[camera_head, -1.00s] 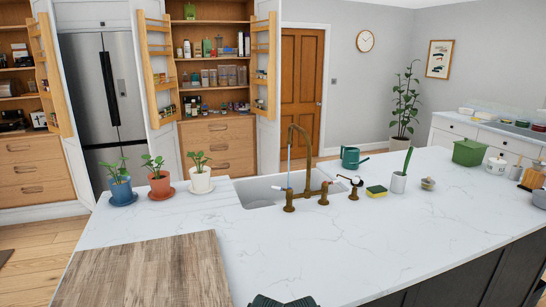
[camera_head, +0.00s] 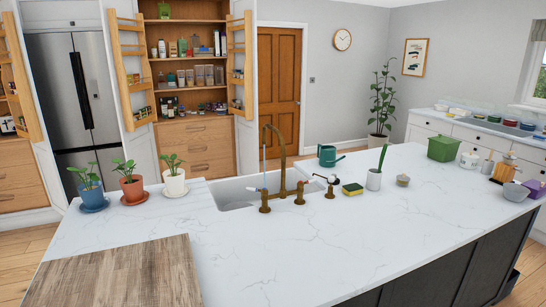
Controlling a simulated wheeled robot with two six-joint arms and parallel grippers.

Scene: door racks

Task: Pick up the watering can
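The watering can (camera_head: 328,156) is dark green-teal with a spout pointing right. It stands upright on the white marble island top (camera_head: 330,245), behind and to the right of the brass tap (camera_head: 281,165). Neither of my grippers shows in the head view, so their distance from the can and whether they are open cannot be seen.
Three potted plants line the left. A wooden board (camera_head: 120,277) lies front left. The front marble is clear.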

